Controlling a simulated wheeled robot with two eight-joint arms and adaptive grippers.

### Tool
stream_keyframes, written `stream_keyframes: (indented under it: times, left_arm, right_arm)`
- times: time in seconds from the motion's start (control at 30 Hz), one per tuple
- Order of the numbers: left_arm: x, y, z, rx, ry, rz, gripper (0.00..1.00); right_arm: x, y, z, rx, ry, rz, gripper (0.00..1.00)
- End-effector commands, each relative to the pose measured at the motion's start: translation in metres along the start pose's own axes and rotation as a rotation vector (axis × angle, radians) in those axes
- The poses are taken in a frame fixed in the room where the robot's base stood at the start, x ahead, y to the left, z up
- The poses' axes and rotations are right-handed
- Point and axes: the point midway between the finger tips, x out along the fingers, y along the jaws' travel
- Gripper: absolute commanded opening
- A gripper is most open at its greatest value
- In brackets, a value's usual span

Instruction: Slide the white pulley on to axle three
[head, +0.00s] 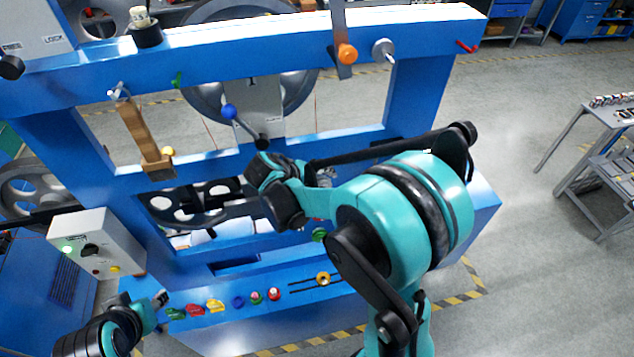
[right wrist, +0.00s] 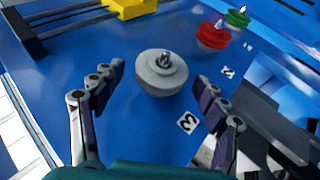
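The white pulley (right wrist: 162,75) shows in the right wrist view with a small metal tip at the middle of its top, beside the label 3 (right wrist: 187,122). My right gripper (right wrist: 156,74) is open, its fingers apart on either side of the pulley with visible gaps. Whether the pulley is fully seated on axle three cannot be told, since its underside is hidden. In the head view my right arm covers this spot. My left gripper (head: 160,299) is at the lower left in the head view, too small to judge.
A red pulley (right wrist: 213,37) stands by the label 2, with a green pulley (right wrist: 238,18) beyond it. A yellow block (right wrist: 130,8) sits by black rails. Several coloured parts, including a yellow one (head: 215,306), line the blue frame's front ledge. A control box (head: 95,243) stands at left.

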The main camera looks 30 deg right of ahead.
Motion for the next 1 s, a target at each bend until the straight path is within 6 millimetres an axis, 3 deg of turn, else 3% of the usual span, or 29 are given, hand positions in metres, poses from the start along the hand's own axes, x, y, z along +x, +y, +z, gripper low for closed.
stream_keyframes:
  times: [0.07,0.13,0.47,1.0]
  left_arm:
    - [0.0,0.0,0.0,0.0,0.0,0.0,0.4]
    - [0.0,0.0,0.0,0.0,0.0,0.0,0.4]
    - [-0.001,0.0,-0.001,0.0,0.0,0.0,0.4]
    - [-0.019,0.0,-0.013,0.0,0.0,0.0,0.4]
  right_arm:
    - [0.0,0.0,0.0,0.0,0.0,0.0,0.73]
    - [0.0,0.0,0.0,0.0,-0.001,0.0,0.84]
    - [-0.002,0.0,0.0,0.0,-0.001,0.0,0.84]
    - [-0.043,0.001,-0.017,-0.001,0.0,-0.001,0.84]
